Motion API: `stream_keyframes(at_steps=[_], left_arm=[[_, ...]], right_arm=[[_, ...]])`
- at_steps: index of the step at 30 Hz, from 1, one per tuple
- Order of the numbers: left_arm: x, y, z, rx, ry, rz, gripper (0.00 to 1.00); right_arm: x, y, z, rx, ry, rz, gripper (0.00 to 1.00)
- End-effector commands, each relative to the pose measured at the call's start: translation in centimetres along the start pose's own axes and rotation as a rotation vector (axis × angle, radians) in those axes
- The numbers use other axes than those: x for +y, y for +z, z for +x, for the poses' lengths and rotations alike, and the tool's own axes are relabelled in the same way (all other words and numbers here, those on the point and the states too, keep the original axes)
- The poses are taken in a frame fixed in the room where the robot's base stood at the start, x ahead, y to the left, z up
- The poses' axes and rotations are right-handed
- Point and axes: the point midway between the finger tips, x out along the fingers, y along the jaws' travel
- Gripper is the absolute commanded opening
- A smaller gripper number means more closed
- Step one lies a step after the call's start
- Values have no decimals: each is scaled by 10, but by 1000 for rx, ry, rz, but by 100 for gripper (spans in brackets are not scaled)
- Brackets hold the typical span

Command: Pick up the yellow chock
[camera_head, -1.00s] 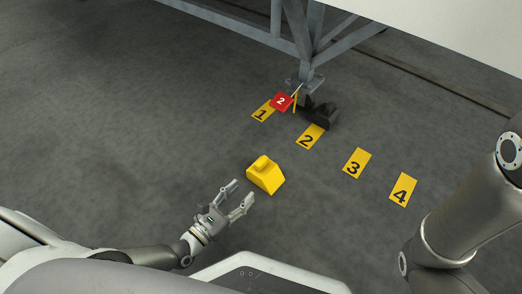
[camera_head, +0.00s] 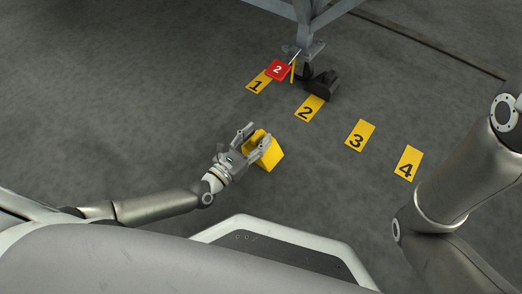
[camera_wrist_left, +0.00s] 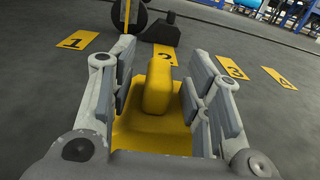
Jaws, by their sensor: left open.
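The yellow chock (camera_head: 270,155) sits on the grey floor in front of my base, partly hidden by my left gripper in the head view. My left gripper (camera_head: 256,141) is open, with its fingers around the upper part of the chock. In the left wrist view, the chock's raised grip (camera_wrist_left: 158,88) stands between the two fingers of the gripper (camera_wrist_left: 160,95), with gaps on both sides. The chock's wider body lies below the grip. My right arm shows at the right edge of the head view, but its gripper is out of view.
Yellow floor plates numbered 1 (camera_head: 258,83), 2 (camera_head: 309,108), 3 (camera_head: 359,136) and 4 (camera_head: 408,163) lie beyond the chock. A black chock (camera_head: 322,86) and a red tag marked 2 (camera_head: 278,69) are by the metal stand's foot (camera_head: 303,52). Floor to the left is clear.

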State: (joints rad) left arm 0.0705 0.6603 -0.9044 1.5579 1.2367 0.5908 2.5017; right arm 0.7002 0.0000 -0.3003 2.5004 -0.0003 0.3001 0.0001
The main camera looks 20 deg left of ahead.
Motion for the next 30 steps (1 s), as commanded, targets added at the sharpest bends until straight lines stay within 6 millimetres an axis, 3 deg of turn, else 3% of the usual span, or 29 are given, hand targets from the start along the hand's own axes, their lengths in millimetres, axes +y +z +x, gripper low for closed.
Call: stream_keyframes(at_steps=[3,10,21,30], left_arm=[[0,-1,10,-1,0,-1,45],[0,1,12,0,0,0,45],[0,1,11,0,0,0,0],[0,0,11,1,0,0,0]], right_arm=[[-1,-2,-6,0,0,0,99],[-1,-2,-5,0,-1,0,99],[-1,-2,-5,0,-1,0,99],[-1,-2,-5,0,0,0,99]])
